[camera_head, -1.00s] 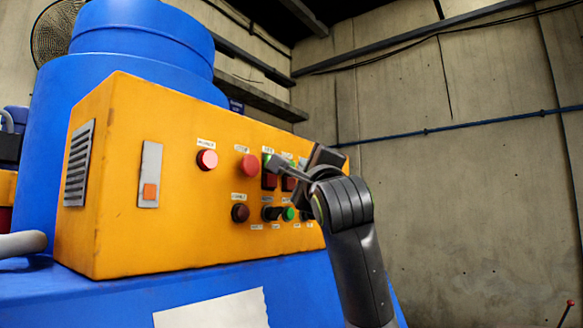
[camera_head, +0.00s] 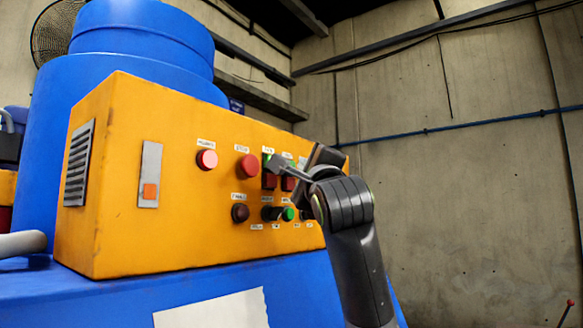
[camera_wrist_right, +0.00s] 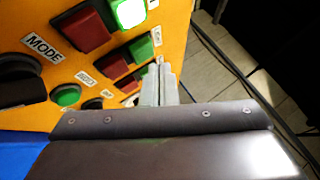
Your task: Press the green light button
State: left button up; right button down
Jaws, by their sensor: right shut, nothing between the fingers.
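The orange control panel (camera_head: 150,235) has several buttons. In the right wrist view, a square green button (camera_wrist_right: 128,12) glows brightly at the top, paired with a red square button (camera_wrist_right: 82,30). A second square pair, green (camera_wrist_right: 140,48) above red (camera_wrist_right: 112,66), is darker. A round green button (camera_wrist_right: 67,95) sits lower left; it also shows in the head view (camera_head: 289,214). My right gripper (camera_head: 272,163) is shut and empty, its tips over the upper square buttons in the head view. The wrist view shows its closed fingers (camera_wrist_right: 159,75); contact cannot be told.
A black MODE knob (camera_wrist_right: 20,82) sits beside the round green button. A blue drum (camera_head: 140,35) stands behind the panel. Space to the right is open.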

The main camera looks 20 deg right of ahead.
jog(key=shift+w+a, duration=0.1)
jog(key=shift+w, duration=0.05)
dwell(0.3)
jog(key=shift+w+a, duration=0.15)
jog(key=shift+w, duration=0.1)
jog(key=shift+w+a, duration=0.2)
jog(key=shift+w, duration=0.15)
dwell(0.8)
dwell(0.3)
jog(key=shift+s+d+b, duration=0.4)
jog(key=shift+s+b, duration=0.15)
jog(key=shift+s, duration=0.15)
